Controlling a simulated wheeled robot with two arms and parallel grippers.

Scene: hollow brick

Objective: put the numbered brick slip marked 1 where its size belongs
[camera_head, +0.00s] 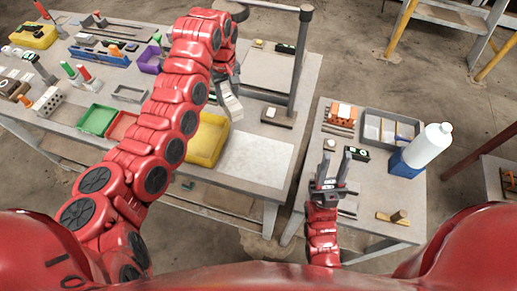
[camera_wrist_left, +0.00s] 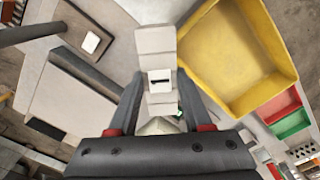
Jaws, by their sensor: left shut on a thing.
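My left gripper (camera_head: 228,84) reaches over the big table and is shut on a pale grey-white brick slip (camera_head: 233,106). In the left wrist view the slip (camera_wrist_left: 155,42) sticks out between the fingers (camera_wrist_left: 158,82). A white label with a dark bar shows on it, perhaps the 1 turned sideways. My right gripper (camera_head: 335,162) is open and empty above the small right table. I cannot tell which place matches the slip's size.
A grey divided tray (camera_head: 392,118), an orange hollow brick (camera_head: 341,112) and a white bottle (camera_head: 428,145) stand on the right table. Green (camera_head: 97,119) and red (camera_head: 122,125) trays lie left of my arm. A dark post (camera_head: 301,60) rises right of my left gripper.

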